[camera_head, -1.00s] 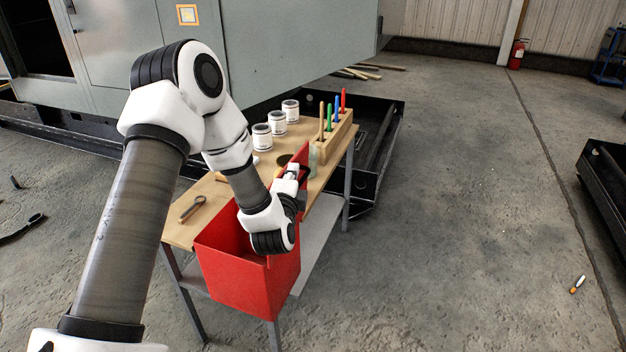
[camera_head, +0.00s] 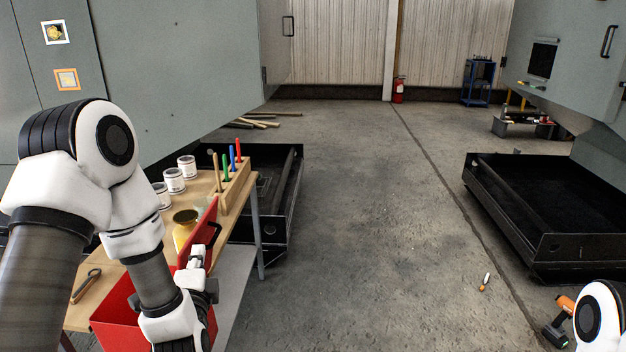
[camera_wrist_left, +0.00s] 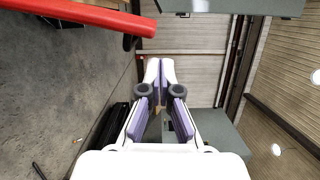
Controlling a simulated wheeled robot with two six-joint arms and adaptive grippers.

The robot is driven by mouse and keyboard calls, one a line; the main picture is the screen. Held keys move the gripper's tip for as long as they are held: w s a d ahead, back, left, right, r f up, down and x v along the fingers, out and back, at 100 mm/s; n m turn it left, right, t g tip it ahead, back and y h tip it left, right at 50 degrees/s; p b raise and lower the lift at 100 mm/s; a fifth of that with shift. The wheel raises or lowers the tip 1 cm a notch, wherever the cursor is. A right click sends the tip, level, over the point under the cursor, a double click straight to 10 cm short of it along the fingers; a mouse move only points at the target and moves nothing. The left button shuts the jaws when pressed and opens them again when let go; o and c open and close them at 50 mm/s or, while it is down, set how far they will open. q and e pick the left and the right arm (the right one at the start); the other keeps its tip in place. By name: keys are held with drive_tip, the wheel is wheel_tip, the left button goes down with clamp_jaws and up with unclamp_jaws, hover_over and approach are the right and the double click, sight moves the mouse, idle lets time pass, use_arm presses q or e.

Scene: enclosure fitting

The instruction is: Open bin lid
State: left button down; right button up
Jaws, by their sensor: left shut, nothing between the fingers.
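The red bin (camera_head: 118,318) hangs at the near side of the workbench, its inside partly hidden by my left arm. Its red lid (camera_head: 206,226) stands raised and tilted up at the bin's far end, with a dark handle on its face. My left gripper (camera_head: 197,254) is shut and empty, just in front of the lid; I cannot tell whether they touch. In the left wrist view, the shut fingers (camera_wrist_left: 158,72) point away from me, and a red edge (camera_wrist_left: 75,14) crosses the upper left, apart from them. My right gripper is out of view.
The workbench (camera_head: 84,315) holds a wrench, white cans (camera_head: 174,180), a gold container (camera_head: 184,230) and a wooden rack (camera_head: 234,190) of coloured tools. Black trays (camera_head: 285,205) stand behind and at the right (camera_head: 530,245). A drill (camera_head: 558,325) lies lower right.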

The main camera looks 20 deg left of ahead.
use_arm(q)
drive_tip(key=s+d+f+g+h, duration=0.2)
drive_tip(key=s+d+f+g, duration=0.15)
drive_tip(key=f, duration=0.55)
drive_tip(key=s+d+f+g+h, duration=0.2)
drive_tip(key=s+f, duration=0.2)
drive_tip(key=f, duration=0.5)
drive_tip(key=s+d+f+g+h, duration=0.2)
drive_tip(key=s+d+f, duration=0.15)
drive_tip(key=f, duration=0.55)
drive_tip(key=s+d+f+n+g+h, duration=0.1)
drive_tip(key=s+d+f+n+g, duration=0.1)
drive_tip(key=s, duration=0.6)
drive_tip(key=s+d+f+n+g+h, duration=0.1)
drive_tip(key=s+d+f+n+g, duration=0.1)
drive_tip(key=s+f+n+g, duration=0.3)
drive_tip(key=s+n+g, duration=0.1)
drive_tip(key=s+n, duration=0.1)
drive_tip(key=n, duration=0.2)
drive_tip(key=shift+s+d+f+n, duration=0.15)
drive_tip(key=shift+s+f+n, duration=0.05)
drive_tip(key=shift+s+n, duration=0.15)
drive_tip(key=c, duration=1.6)
unclamp_jaws()
drive_tip(key=shift+s+n+g, duration=0.4)
drive_tip(key=shift+n+g, duration=0.05)
drive_tip(key=shift+n, duration=0.2)
drive_tip(key=shift+o, duration=0.6)
drive_tip(key=shift+n, duration=0.3)
